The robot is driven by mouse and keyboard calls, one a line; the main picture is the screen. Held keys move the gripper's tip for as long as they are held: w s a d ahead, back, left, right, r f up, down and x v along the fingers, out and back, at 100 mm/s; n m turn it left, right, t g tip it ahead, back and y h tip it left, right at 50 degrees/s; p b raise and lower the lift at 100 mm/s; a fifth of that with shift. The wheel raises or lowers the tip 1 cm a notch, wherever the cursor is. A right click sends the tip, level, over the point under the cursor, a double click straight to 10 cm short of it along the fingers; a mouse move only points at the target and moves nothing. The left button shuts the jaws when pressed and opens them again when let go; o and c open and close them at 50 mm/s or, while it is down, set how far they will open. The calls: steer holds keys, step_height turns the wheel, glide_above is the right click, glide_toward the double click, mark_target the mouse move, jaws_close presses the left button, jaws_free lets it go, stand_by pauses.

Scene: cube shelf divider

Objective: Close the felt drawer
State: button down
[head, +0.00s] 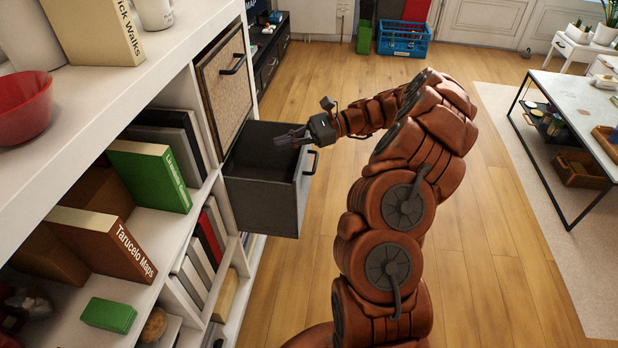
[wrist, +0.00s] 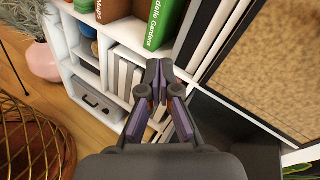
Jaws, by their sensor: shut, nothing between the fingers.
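The felt drawer (head: 262,203) is a dark grey box pulled well out of the white cube shelf in the head view. Its front panel, seen edge-on at the right, carries a dark handle (head: 313,162). My gripper (head: 290,138) is over the drawer's open top, near its front panel, with the fingers pointing left toward the shelf. I cannot tell whether it touches the drawer. In the wrist view my gripper (wrist: 159,68) is shut and empty, with the drawer's dark interior (wrist: 220,125) at the lower right.
A shut woven-front door (head: 224,88) with a handle is above the drawer. Books, including a green one (head: 150,176), fill the cubes to the left. A red bowl (head: 22,106) stands on the shelf top. The wooden floor (head: 490,240) right of my arm is clear.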

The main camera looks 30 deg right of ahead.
steer(key=d+f+m+t+b, duration=0.3)
steer(key=d+f+m+t, duration=0.15)
steer(key=d+f, duration=0.6)
steer(key=m+t+h+b, duration=0.3)
steer(key=m+t, duration=0.1)
steer(key=m, duration=0.1)
glide_toward(300, 167)
steer(key=shift+n+g, duration=0.25)
steer(key=x, duration=0.7)
steer(key=shift+w+d+f, duration=0.2)
steer(key=shift+w+f, duration=0.05)
steer(key=shift+w, duration=0.2)
steer(key=shift+b, duration=0.3)
